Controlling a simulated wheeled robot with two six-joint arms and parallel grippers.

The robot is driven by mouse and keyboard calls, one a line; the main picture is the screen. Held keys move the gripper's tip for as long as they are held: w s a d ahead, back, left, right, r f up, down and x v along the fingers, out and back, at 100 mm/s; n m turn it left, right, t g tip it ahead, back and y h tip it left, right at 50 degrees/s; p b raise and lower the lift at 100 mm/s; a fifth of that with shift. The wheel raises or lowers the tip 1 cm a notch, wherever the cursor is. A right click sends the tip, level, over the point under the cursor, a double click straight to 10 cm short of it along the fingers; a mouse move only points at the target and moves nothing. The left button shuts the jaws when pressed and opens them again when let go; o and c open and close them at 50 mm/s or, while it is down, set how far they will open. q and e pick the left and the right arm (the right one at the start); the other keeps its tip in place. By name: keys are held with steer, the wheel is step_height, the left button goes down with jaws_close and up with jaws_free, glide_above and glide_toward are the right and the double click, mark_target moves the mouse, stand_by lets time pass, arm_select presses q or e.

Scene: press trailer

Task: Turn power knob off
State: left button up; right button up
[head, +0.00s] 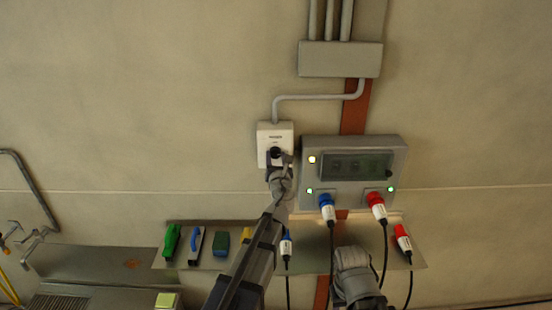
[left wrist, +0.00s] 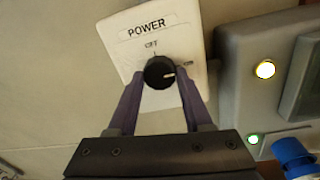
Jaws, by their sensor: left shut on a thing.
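The black power knob (left wrist: 158,73) is on a white box (head: 284,136) labelled POWER on the wall. In the left wrist view its white mark points right, towards the ON label (left wrist: 188,63). The OFF label (left wrist: 151,43) is above the knob. My left gripper (head: 277,156) has its two purple fingers on either side of the knob and is shut on it; it also shows in the left wrist view (left wrist: 161,75). The fingers partly hide the knob in the head view. My right gripper's fingers do not show.
A grey panel (head: 309,145) with lit lamps, a blue plug (head: 327,205) and a red plug (head: 377,204) is close to the right of the box. A shelf (head: 160,262) with several tools is below.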

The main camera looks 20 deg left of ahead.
arm_select(q)
jaws_close()
steer(key=shift+n, duration=0.3)
steer(key=n, duration=0.3)
steer(key=shift+r+p, duration=0.1)
steer(key=shift+p, duration=0.2)
steer(key=n, duration=0.4)
steer(key=shift+g+h+p, duration=0.3)
steer(key=n, duration=0.4)
steer(key=shift+n, duration=0.4)
steer(key=n, duration=0.4)
steer(key=shift+h+p, duration=0.3)
steer(key=shift+h, duration=0.1)
steer(key=shift+n, duration=0.5)
